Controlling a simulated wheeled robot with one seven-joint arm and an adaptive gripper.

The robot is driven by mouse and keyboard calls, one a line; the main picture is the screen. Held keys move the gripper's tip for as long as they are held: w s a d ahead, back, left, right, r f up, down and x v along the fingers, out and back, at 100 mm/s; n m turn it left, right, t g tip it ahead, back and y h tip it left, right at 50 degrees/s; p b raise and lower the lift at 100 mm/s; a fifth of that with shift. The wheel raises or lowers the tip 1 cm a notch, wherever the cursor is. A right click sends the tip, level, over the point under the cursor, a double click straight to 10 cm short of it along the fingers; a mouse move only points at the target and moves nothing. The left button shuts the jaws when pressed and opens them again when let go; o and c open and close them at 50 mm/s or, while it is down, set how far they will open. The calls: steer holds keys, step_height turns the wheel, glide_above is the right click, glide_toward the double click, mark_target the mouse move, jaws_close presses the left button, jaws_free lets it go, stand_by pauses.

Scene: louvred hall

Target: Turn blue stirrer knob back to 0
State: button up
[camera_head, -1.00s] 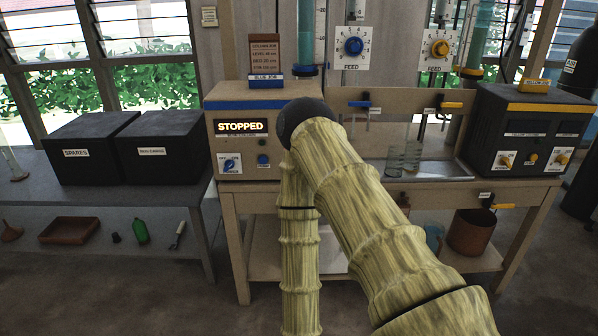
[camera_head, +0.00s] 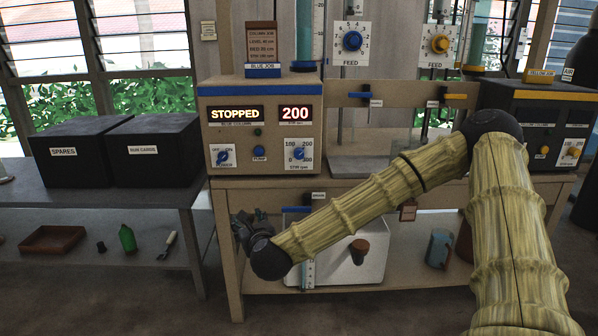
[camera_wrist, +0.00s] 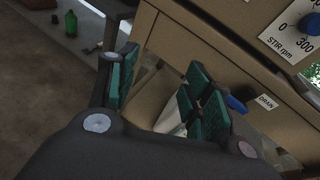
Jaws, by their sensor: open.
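The blue stirrer knob (camera_head: 299,153) is on a white dial plate marked 0, 100, 200 and 300, at the right of the blue-striped console (camera_head: 262,176). The red display (camera_head: 295,113) above it reads 200. In the wrist view the knob (camera_wrist: 314,27) shows partly at the upper right edge. My gripper (camera_head: 247,222) is below and left of the console, in front of the bench's front edge. In the wrist view its teal-padded fingers (camera_wrist: 162,85) are apart, with nothing held between them. The knob's pointer is too small to read exactly.
The console also has a power knob (camera_head: 223,156) and a blue pump button (camera_head: 259,152). A blue drain handle (camera_wrist: 236,104) is close to my fingers in the wrist view. A yellow-striped console (camera_head: 535,130) stands right. A white container (camera_head: 345,262) is underneath.

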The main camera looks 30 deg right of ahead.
steer(key=d+r+m+h+b, duration=0.2)
steer(key=d+r+m+h, duration=0.1)
steer(key=d+r+m, duration=0.3)
steer(key=m+h+b, duration=0.3)
steer(key=m+h, duration=0.1)
steer(key=m, duration=0.5)
glide_toward(299, 156)
steer(key=shift+y, duration=0.4)
steer(key=p+x, duration=0.1)
steer(key=x, duration=0.5)
steer(key=p+x, duration=0.1)
steer(key=x, duration=0.1)
steer(key=shift+w+d+r+p, duration=0.25)
steer(key=shift+d+r+p, duration=0.05)
steer(key=shift+d+p, duration=0.1)
steer(key=shift+f, duration=0.15)
steer(key=shift+w+d+b, duration=0.2)
steer(key=shift+w+b, duration=0.15)
steer(key=shift+b, duration=0.3)
jaws_close()
